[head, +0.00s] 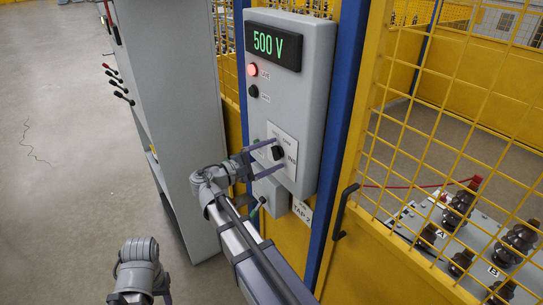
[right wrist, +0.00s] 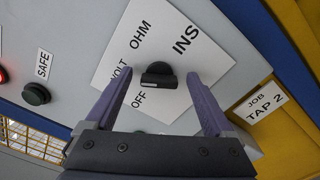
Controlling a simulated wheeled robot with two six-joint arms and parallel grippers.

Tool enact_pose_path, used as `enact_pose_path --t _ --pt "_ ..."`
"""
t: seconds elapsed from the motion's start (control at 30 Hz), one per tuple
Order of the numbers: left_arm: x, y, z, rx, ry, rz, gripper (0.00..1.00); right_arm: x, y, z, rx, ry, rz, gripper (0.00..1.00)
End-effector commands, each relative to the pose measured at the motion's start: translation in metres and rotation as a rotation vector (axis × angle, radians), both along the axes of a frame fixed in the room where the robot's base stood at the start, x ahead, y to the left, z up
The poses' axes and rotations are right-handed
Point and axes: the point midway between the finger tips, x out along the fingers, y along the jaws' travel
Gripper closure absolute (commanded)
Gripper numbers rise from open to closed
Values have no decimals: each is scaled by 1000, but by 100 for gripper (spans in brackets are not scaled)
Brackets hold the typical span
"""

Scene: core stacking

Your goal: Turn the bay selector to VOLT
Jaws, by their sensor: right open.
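The bay selector is a black knob (head: 278,152) on a white plate on the grey panel (head: 312,110). In the right wrist view the knob (right wrist: 158,76) is ringed by the labels VOLT (right wrist: 120,77), OHM (right wrist: 140,36), INS (right wrist: 185,40) and OFF (right wrist: 138,100). Which label it points to I cannot tell for sure. My right gripper (head: 262,158) is open, its fingers on either side of the knob; in the wrist view both fingers (right wrist: 160,92) show a gap from it. My left arm's wrist (head: 138,268) is low at the bottom left, away from the panel.
The display (head: 273,46) reads 500 V above a lit red lamp (head: 252,69) and a dark SAFE lamp (right wrist: 37,94). A grey cabinet (head: 175,100) stands left. Yellow mesh fencing (head: 450,110) with a black handle (head: 344,210) is at right. Open floor lies far left.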

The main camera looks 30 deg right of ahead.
Motion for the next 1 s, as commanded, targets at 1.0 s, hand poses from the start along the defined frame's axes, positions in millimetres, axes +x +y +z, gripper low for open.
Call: enact_pose_path --t 1.0 --pt "0 0 0 0 0 0 50 -6 78 0 0 0 0 12"
